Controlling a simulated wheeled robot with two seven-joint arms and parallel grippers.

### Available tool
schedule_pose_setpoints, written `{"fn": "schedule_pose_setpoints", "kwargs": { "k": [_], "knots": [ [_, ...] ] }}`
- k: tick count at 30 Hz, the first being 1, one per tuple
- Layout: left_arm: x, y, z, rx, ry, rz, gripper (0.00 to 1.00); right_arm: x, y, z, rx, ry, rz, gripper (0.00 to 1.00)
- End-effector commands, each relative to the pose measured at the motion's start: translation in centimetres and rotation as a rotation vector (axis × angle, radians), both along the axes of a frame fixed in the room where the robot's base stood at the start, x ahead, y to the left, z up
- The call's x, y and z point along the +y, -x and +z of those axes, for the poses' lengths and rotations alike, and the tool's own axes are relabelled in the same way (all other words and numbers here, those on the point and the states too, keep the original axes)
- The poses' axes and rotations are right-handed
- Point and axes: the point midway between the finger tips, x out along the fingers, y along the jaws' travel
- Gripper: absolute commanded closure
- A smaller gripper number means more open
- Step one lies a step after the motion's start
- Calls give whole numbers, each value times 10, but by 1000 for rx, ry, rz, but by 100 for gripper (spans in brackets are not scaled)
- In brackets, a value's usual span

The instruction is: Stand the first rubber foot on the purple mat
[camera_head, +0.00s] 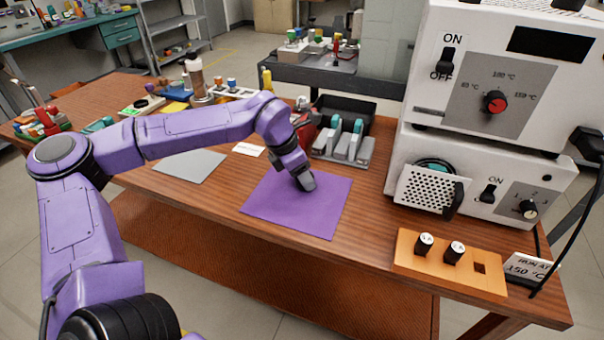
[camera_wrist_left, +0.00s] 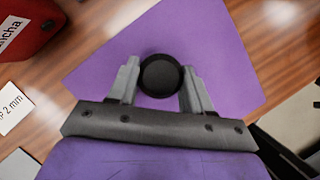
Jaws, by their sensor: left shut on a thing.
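The purple mat (camera_head: 297,205) lies flat on the wooden table, and it also shows in the left wrist view (camera_wrist_left: 205,40). My left gripper (camera_head: 305,182) is over the mat, towards its far half. In the left wrist view, a round black rubber foot (camera_wrist_left: 161,76) sits between the two grey fingers of the gripper (camera_wrist_left: 160,82), which are shut on it. The foot appears over the mat; whether it touches the mat cannot be told. In the head view the gripper hides the foot. My right gripper is not in view.
A grey mat (camera_head: 190,165) lies left of the purple one. A rack with grey and teal parts (camera_head: 342,143) stands behind it. White machines (camera_head: 470,170) and an orange block with black-and-white knobs (camera_head: 448,262) are at the right. A red box (camera_wrist_left: 28,27) is near the gripper.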

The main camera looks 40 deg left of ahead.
Motion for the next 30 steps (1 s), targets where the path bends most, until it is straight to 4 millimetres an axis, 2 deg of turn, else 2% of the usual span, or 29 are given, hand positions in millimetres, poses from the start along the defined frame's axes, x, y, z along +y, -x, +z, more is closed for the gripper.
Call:
{"fn": "schedule_pose_setpoints", "kwargs": {
  "k": [1,2,4,14,17,24,30],
  "knots": [
    [0,0,-2,1,-1,0,81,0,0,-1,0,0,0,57],
    [0,0,-3,1,-1,0,47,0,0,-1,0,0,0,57],
    [0,0,-2,1,-1,0,25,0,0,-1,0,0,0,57],
    [0,0,2,0,0,0,25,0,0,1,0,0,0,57],
    [3,4,17,-3,0,2,25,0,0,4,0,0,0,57],
    [15,24,75,-4,1,3,25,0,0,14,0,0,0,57],
    [22,36,106,-1,0,1,25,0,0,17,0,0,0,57]
  ]
}}
